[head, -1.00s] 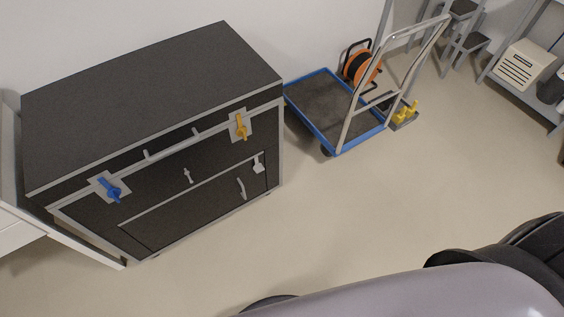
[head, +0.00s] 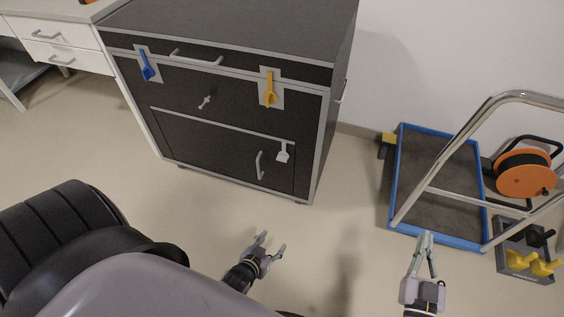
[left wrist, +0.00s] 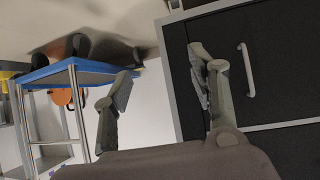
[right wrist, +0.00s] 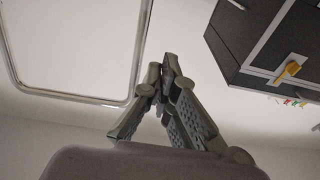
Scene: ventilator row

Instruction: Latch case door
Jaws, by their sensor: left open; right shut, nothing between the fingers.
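The black case (head: 225,50) with grey edges stands against the wall in the head view. Its lower door (head: 215,150) looks closed, with a curved handle (head: 259,165) and a pale latch (head: 282,152) at its upper right. A blue latch (head: 147,66) and a yellow latch (head: 270,90) sit on plates near the lid seam. A small T-shaped knob (head: 206,102) is between them. My left gripper (head: 266,243) is open and empty, in front of the case and apart from it; the handle also shows in the left wrist view (left wrist: 246,70). My right gripper (head: 426,236) is shut and empty, before the trolley.
A blue-edged trolley (head: 395,180) with a metal push bar (head: 520,97) stands right of the case. An orange cable reel (head: 524,175) and a grey holder with yellow parts (head: 525,250) are beside it. A white drawer desk (head: 60,35) is left. Floor before the case is clear.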

